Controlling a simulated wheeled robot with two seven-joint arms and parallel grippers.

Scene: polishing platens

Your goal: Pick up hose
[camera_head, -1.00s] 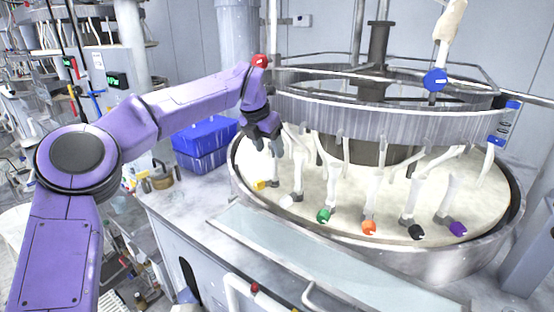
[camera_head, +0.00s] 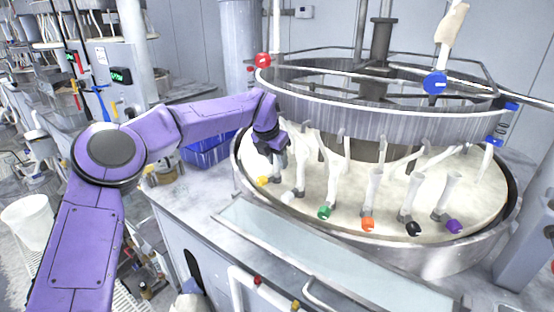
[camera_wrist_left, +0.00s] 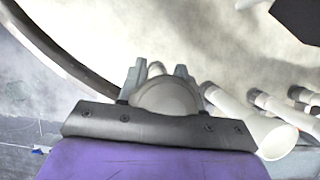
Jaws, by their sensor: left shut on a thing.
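Several white hoses with coloured tips hang from the ring into the round basin. The leftmost hose (camera_head: 276,175) has a yellow tip (camera_head: 262,180). My left gripper (camera_head: 279,158) reaches over the basin's left side and is shut on this hose. The hoses with white (camera_head: 289,196), green (camera_head: 324,212), orange (camera_head: 368,223), black (camera_head: 412,229) and purple (camera_head: 454,227) tips hang to the right. My right gripper is out of view.
The metal ring (camera_head: 380,120) stands above the basin, just right of my left gripper. The basin's steel rim (camera_head: 430,262) curves around the front. A blue crate (camera_head: 208,152) sits behind my left arm. The counter (camera_head: 190,203) in front of it is mostly clear.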

